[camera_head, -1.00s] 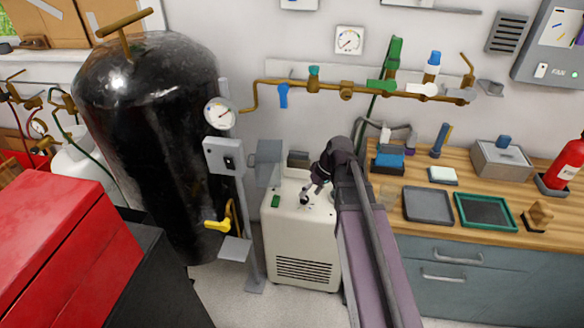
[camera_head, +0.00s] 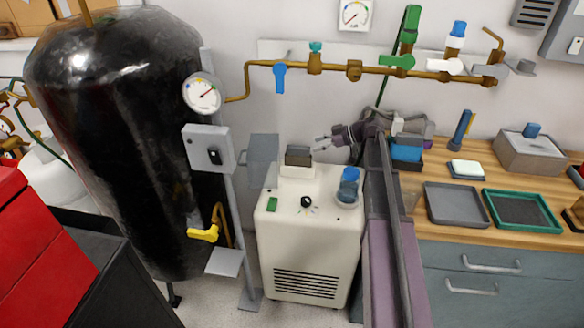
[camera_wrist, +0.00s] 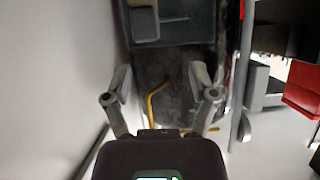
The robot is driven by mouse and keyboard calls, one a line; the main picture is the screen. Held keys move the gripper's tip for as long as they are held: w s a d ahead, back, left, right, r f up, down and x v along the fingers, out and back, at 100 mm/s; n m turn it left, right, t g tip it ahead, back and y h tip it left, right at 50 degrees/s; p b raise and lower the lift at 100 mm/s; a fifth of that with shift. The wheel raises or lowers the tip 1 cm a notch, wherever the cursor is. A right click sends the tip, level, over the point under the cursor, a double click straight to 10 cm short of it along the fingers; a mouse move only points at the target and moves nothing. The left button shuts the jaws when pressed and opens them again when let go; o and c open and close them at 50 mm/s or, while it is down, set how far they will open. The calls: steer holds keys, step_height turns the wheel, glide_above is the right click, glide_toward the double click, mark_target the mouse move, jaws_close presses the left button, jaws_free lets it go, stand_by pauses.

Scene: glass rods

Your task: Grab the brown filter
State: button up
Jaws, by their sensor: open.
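A small dark brownish-grey block (camera_head: 298,155) sits on a raised white seat at the back of the white machine (camera_head: 305,250). It is the likeliest brown filter in view, though its colour is not clear. My gripper (camera_head: 318,143) is just above and right of this block in the head view, with its fingers pointing left. I cannot tell whether it touches the block. In the wrist view my gripper (camera_wrist: 162,88) has its two fingers wide apart with nothing held between them. A dark grey box (camera_wrist: 143,22) shows at the top there; I cannot tell whether it is the block.
A blue-capped jar (camera_head: 348,187) and a black knob (camera_head: 306,201) are on the machine's top. A grey post with a gauge (camera_head: 202,93) and a black tank (camera_head: 120,130) stand left. Brass piping (camera_head: 330,68) runs above. A wooden bench with trays (camera_head: 458,203) is right.

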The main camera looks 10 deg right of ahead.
mark_target(298, 155)
steer(key=shift+w+d+f+y+b, duration=0.15)
steer(key=shift+w+d+f+b, duration=0.1)
steer(key=shift+w+f+b, duration=0.2)
steer(key=shift+w+d+f+y+b, duration=0.2)
steer(key=shift+w+f+b, duration=0.15)
steer(key=shift+w, duration=0.15)
steer(key=shift+a+n, duration=0.1)
steer(key=shift+n, duration=0.2)
steer(key=shift+b+x, duration=0.4)
steer(key=shift+x, duration=0.8)
steer(key=shift+a, duration=0.1)
steer(key=x, duration=0.1)
steer(key=b+x, duration=0.1)
steer(key=x, duration=0.2)
steer(key=shift+s+a+f+b, duration=0.15)
steer(key=shift+s+b, duration=0.15)
steer(key=shift+b, duration=0.05)
steer(key=shift+w+a+f, duration=0.1)
steer(key=shift+w+a, duration=0.05)
steer(key=shift+a, duration=0.3)
